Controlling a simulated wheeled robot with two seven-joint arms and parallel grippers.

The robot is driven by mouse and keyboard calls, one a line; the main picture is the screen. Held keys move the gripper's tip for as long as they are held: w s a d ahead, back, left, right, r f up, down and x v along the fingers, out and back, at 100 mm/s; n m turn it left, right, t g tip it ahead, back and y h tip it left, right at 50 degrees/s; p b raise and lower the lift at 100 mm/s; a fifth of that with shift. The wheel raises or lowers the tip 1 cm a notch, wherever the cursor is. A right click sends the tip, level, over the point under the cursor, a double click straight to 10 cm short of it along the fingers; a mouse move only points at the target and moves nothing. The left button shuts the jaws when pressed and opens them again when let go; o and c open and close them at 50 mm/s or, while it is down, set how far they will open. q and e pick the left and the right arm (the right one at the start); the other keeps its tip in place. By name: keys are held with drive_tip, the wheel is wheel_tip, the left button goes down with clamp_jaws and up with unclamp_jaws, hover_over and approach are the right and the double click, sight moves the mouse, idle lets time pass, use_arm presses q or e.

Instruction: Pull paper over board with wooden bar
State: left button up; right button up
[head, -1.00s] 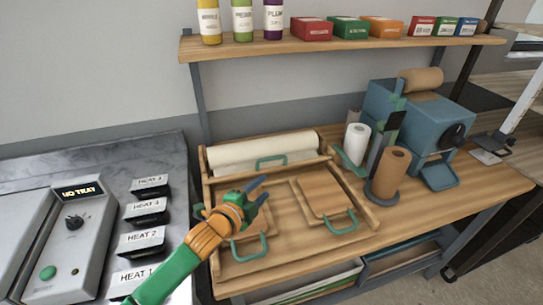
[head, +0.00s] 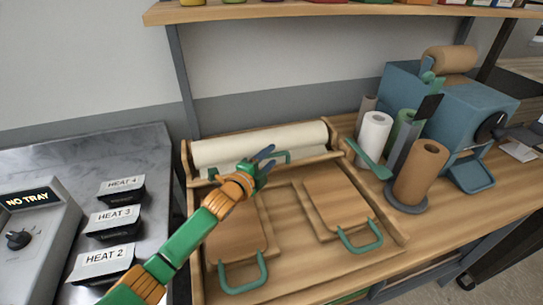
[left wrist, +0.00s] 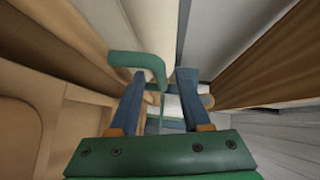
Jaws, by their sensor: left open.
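The off-white paper roll (head: 225,152) lies along the back of a wooden frame. In front of it runs the wooden bar (head: 318,156) with a green handle (head: 284,153). My left gripper (head: 266,158) is open at this handle, partly covering it. In the left wrist view the open fingers (left wrist: 162,76) reach toward the bar, and the green handle (left wrist: 138,60) shows at the left finger, its lower end between the fingers. Two wooden boards with green handles, a left one (head: 228,238) and a right one (head: 330,198), lie in the frame. My right gripper is not in view.
Rolls in white (head: 374,138) and brown (head: 420,172) stand on the bench right of the frame, near a blue machine (head: 400,82). A metal counter with labelled heat blocks (head: 112,222) is at left. A shelf (head: 320,12) hangs above.

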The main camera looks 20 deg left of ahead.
use_arm(q)
drive_tip(key=shift+w+d, duration=0.2)
drive_tip(key=shift+w, duration=0.45)
clamp_jaws()
drive_tip(key=shift+f, duration=0.1)
idle(0.9)
